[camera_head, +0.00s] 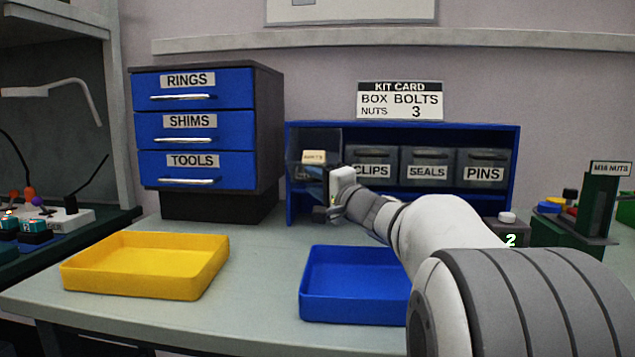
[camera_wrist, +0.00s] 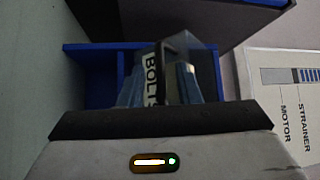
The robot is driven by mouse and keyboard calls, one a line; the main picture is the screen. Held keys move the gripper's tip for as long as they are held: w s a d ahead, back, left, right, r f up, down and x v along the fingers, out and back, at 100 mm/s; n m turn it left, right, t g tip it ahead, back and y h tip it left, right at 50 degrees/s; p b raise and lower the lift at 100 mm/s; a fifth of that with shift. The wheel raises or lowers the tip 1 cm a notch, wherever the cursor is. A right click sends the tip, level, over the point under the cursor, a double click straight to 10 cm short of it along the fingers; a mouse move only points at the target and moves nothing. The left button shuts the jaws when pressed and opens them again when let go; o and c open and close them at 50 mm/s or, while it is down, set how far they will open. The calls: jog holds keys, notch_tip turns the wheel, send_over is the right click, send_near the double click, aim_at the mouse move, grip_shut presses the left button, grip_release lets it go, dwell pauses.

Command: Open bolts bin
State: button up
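The bolts bin (camera_head: 313,157) is a dark see-through bin in the leftmost compartment of the blue rack (camera_head: 450,205). Its small pale label is hard to read in the head view; in the wrist view its white label (camera_wrist: 154,80) shows "BOLT" sideways. My gripper (camera_head: 320,190) is at the front of this bin, and my arm reaches in from the right. In the wrist view the bluish fingertips of my gripper (camera_wrist: 158,85) stand on both sides of the label, close to the bin front. Whether they touch or grip its handle is hidden.
Bins for clips (camera_head: 372,170), seals (camera_head: 427,172) and pins (camera_head: 483,172) stand to the right in the rack. A blue drawer cabinet (camera_head: 190,118) stands left. A yellow tray (camera_head: 145,265) and a blue tray (camera_head: 350,300) lie on the table in front.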

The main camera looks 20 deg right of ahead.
jog(key=v, duration=0.7)
jog(key=shift+s+p, duration=0.25)
jog(key=shift+p, duration=0.2)
jog(key=shift+a, duration=0.1)
jog(key=s+a+n+g+y+p, duration=0.1)
jog(key=s+a+n+g+p, duration=0.6)
jog(key=s+a+g+p, duration=0.75)
jog(key=s+d+r+n+h+p, duration=0.1)
jog(key=s+p, duration=0.4)
jog(key=p, duration=0.5)
jog(key=s+d+r+n+g+h+p, duration=0.1)
jog(key=s+d+r+n+h+p, duration=0.1)
jog(key=s+h+p, duration=0.4)
jog(key=r+n+p, duration=0.1)
jog(key=n+p, duration=0.1)
jog(key=p, duration=0.2)
jog(key=shift+s+d+r+n, duration=0.2)
jog(key=shift+d+r+n, duration=0.1)
